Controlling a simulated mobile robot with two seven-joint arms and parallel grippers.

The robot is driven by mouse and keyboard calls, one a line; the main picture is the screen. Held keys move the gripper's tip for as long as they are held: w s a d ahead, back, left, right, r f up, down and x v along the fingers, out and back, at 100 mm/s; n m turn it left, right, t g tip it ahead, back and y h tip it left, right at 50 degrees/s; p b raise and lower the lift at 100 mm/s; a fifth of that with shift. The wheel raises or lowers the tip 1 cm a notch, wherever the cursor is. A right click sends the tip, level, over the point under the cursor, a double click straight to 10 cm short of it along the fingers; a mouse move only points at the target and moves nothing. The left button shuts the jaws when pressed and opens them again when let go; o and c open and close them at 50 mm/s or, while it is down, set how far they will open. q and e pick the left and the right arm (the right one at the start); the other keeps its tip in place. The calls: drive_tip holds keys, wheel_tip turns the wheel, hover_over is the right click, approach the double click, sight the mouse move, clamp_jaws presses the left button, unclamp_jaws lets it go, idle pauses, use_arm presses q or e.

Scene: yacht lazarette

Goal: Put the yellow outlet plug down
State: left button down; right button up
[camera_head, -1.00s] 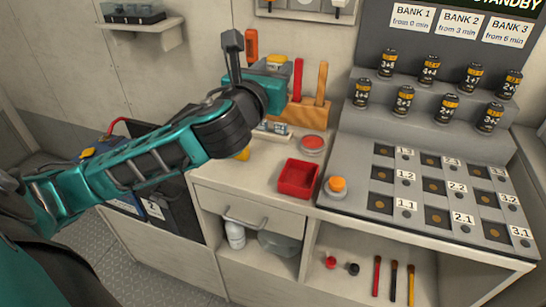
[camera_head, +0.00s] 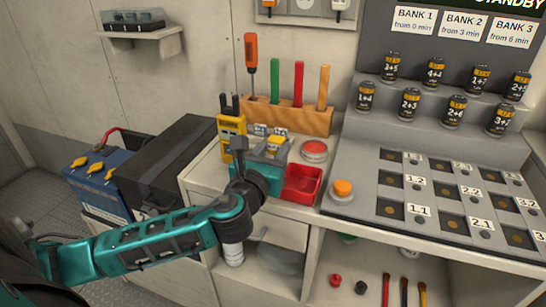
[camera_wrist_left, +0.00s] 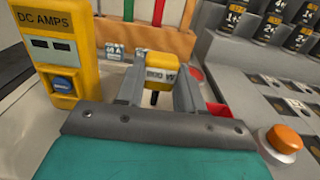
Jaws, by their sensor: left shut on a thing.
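The yellow outlet plug (camera_wrist_left: 160,68) sits between the two fingers of my left gripper (camera_wrist_left: 158,85) in the left wrist view, with a dark prong pointing down. My left gripper is shut on it. In the head view the plug (camera_head: 276,143) shows in the left gripper (camera_head: 270,148) over the counter (camera_head: 208,166), between the yellow meter and the red tray. I cannot tell whether the plug touches the counter. My right gripper is not in view.
The yellow DC amps meter (camera_head: 232,135) stands just left of the gripper. A red tray (camera_head: 302,184) and a red round button (camera_head: 314,150) are close on the right. A wooden tool rack (camera_head: 300,119) stands behind. An orange button (camera_head: 342,188) is farther right.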

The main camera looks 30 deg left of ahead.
use_arm(q)
drive_tip(key=shift+f, duration=0.65)
